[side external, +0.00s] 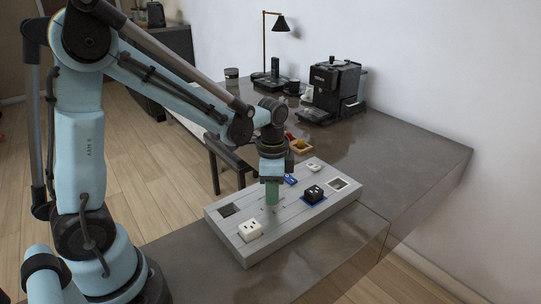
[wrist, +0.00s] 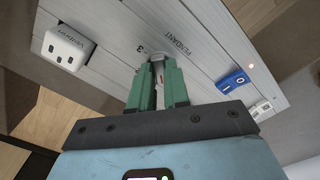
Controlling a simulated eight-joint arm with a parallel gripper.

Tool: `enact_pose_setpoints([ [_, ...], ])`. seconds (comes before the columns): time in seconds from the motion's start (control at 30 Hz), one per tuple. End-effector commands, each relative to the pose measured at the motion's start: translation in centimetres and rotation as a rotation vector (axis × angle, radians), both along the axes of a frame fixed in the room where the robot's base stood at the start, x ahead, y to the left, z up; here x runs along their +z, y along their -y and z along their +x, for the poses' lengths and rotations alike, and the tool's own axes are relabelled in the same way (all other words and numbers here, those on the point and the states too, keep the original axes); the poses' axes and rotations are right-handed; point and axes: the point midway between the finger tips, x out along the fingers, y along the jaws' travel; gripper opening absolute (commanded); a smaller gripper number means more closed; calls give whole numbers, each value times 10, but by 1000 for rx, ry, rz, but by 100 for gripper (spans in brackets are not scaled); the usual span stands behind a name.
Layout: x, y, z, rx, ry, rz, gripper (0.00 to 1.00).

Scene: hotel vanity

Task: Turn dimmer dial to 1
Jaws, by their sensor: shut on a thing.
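The dimmer dial (wrist: 156,57) is a small pale round knob on the grey panel (side external: 280,224). My gripper (side external: 271,198) points straight down at the middle of the panel. In the wrist view its green fingers (wrist: 158,76) are shut on the dial, one on each side. A small red mark shows between the fingers. A printed "3" and the word "PENDANT" can be read beside the dial; no "1" can be made out on its scale. In the side view the fingers hide the dial.
A white outlet block (side external: 250,231) is at the panel's near-left end. A blue rocker switch (wrist: 233,81) and a black block (side external: 314,194) are near the gripper. A coffee machine (side external: 336,90) and lamp (side external: 276,24) stand farther back. The counter right of the panel is clear.

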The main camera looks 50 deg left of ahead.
Motion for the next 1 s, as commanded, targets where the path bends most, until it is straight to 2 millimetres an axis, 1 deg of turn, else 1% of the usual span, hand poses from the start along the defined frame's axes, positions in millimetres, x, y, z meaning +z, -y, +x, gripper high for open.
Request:
enact_pose_setpoints([
  [0.2,0,0,0,-167,-1,1,0],
  [0.4,0,0,0,-278,-1,1,0],
  [0.63,0,0,0,-344,-1,1,0],
  [1.0,0,0,0,-362,-2,1,0],
])
